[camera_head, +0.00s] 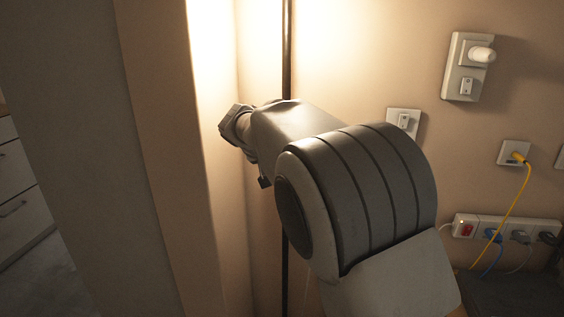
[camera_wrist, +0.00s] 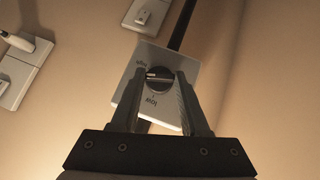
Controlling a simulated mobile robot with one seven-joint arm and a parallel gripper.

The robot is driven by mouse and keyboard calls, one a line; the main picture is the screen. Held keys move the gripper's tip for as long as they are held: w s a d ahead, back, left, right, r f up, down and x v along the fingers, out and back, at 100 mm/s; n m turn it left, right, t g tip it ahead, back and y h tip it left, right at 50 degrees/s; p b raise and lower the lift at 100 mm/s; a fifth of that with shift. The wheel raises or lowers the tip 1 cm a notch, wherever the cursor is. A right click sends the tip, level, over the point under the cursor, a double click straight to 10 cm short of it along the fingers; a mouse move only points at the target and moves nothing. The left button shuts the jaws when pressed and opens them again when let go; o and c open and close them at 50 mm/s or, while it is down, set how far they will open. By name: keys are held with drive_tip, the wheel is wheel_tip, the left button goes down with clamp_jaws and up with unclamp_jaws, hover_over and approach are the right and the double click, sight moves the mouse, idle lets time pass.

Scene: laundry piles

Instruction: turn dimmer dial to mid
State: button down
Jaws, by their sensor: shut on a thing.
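The dimmer dial (camera_wrist: 159,84) is a dark round knob on a tilted white wall plate (camera_wrist: 124,109) in the wrist view. A pale mark on the dial points left in that view. The printed words, upside down there, read "high" at the upper left of the dial and "low" below it. My gripper (camera_wrist: 162,80) is shut on the dial, with one finger on each side of it. In the head view my arm reaches to the wall and hides the dial and the fingers.
A dark vertical pole (camera_head: 287,60) stands close by my wrist. To the right are a plate with a white knob (camera_head: 481,55), a switch plate (camera_head: 391,116), a socket with a yellow cable (camera_head: 522,172) and a power strip (camera_head: 484,219). A wall corner stands left.

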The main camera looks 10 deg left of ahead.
drive_tip(key=shift+a+n+h+p, duration=0.15)
drive_tip(key=shift+n+h+p, duration=0.3)
drive_tip(key=shift+h, duration=0.35)
drive_tip(key=shift+f, duration=0.1)
drive_tip(key=shift+c, duration=2)
unclamp_jaws()
drive_tip(key=p+v, duration=0.3)
drive_tip(key=v, duration=1.4)
drive_tip(key=shift+s+a, duration=0.2)
drive_tip(key=shift+s, duration=0.15)
drive_tip(key=shift+f, duration=0.15)
